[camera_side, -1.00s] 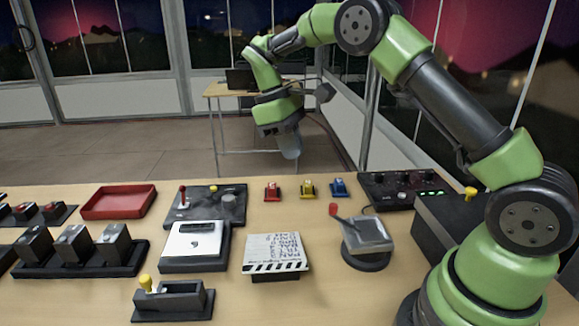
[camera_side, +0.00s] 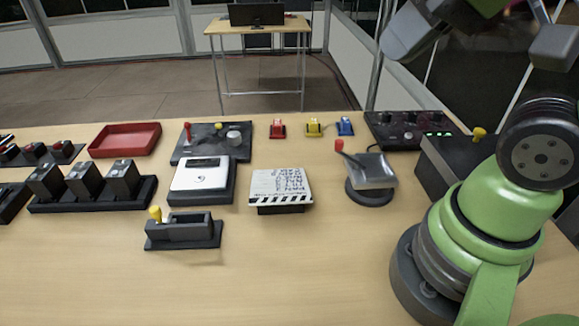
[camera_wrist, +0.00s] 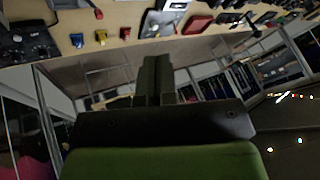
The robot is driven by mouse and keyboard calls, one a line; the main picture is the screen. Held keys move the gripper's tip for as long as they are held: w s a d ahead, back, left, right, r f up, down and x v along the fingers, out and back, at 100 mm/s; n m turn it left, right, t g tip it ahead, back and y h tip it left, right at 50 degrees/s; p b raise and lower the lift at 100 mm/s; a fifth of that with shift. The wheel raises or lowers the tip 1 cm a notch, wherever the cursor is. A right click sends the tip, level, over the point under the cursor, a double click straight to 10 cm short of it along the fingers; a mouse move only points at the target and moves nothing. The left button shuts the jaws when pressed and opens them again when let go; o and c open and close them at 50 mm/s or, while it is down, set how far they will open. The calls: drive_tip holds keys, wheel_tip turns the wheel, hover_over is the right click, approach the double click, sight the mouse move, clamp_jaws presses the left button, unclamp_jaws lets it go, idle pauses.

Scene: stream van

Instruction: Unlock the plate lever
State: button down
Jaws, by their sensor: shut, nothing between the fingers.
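A grey square plate (camera_side: 372,170) sits on a round black base (camera_side: 369,195) right of centre on the table in the side view. A lever with a red knob (camera_side: 340,146) sticks up at its left; the red knob also shows near the top edge of the wrist view (camera_wrist: 98,13). Whether its lock is engaged cannot be told. My gripper (camera_wrist: 155,75) is shut and empty in the wrist view, pointing past the table's far side. In the side view my arm's end is high at the top right, partly cut off, well clear of the plate and lever.
A black panel (camera_side: 205,148) carries another red lever at the back left. A white-topped box (camera_side: 201,174), a clapperboard (camera_side: 281,187) and a black holder with a yellow knob (camera_side: 183,233) stand left. Small red, yellow and blue items line the back. The front table is bare.

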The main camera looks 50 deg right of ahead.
drive_tip(key=c, duration=1.7)
unclamp_jaws()
drive_tip(key=shift+s+a+f, duration=0.1)
drive_tip(key=shift+s+f, duration=0.1)
drive_tip(key=shift+s, duration=0.2)
drive_tip(key=shift+c, duration=0.2)
drive_tip(key=o, duration=0.3)
drive_tip(key=shift+f+t, duration=0.1)
drive_tip(key=shift+t, duration=0.2)
drive_tip(key=o, duration=0.4)
drive_tip(key=w+d+f+n+g+h, duration=0.1)
drive_tip(key=w+d+f+n+g, duration=0.2)
drive_tip(key=w, duration=0.5)
drive_tip(key=shift+d+f+g+h, duration=0.3)
drive_tip(key=shift+d+f, duration=0.15)
drive_tip(key=shift+d, duration=0.55)
drive_tip(key=n+g, duration=0.4)
approach(340, 141)
drive_tip(key=shift+s+a+h, duration=0.2)
drive_tip(key=shift+a+h, duration=0.05)
drive_tip(key=shift+h, duration=0.05)
drive_tip(key=shift+t, duration=0.3)
wheel_tip(340, 141, down, 9)
drive_tip(key=shift+d+f, duration=0.15)
drive_tip(key=shift+f, duration=0.05)
